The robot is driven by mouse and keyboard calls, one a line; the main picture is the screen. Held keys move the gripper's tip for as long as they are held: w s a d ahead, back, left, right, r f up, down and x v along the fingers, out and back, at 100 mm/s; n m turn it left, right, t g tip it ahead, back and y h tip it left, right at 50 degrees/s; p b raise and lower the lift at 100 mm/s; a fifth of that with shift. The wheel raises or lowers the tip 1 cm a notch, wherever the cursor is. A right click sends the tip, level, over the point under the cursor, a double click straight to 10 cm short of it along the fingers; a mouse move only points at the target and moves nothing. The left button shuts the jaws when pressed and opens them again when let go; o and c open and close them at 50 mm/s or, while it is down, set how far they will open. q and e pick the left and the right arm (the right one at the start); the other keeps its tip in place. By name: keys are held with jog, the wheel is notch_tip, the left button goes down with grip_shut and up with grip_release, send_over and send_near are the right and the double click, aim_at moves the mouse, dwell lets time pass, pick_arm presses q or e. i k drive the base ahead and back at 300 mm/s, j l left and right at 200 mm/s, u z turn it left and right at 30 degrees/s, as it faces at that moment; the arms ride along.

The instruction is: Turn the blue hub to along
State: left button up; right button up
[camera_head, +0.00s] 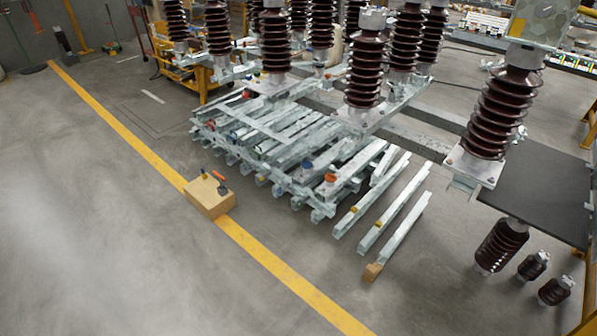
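Small coloured hubs sit on a low stack of grey metal frames. A blue hub (307,165) shows near the stack's right front, just left of an orange hub (331,178). Another small bluish part (233,135) shows farther left on the stack. They are too small for me to tell which way any hub is turned, or which one is the task's hub. Neither of my grippers is in view.
The left floor is clear.

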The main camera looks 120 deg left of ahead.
aim_at(307, 164)
jog(key=u, duration=4.15)
jog(key=i+u, duration=0.1)
jog(key=i, duration=3.8)
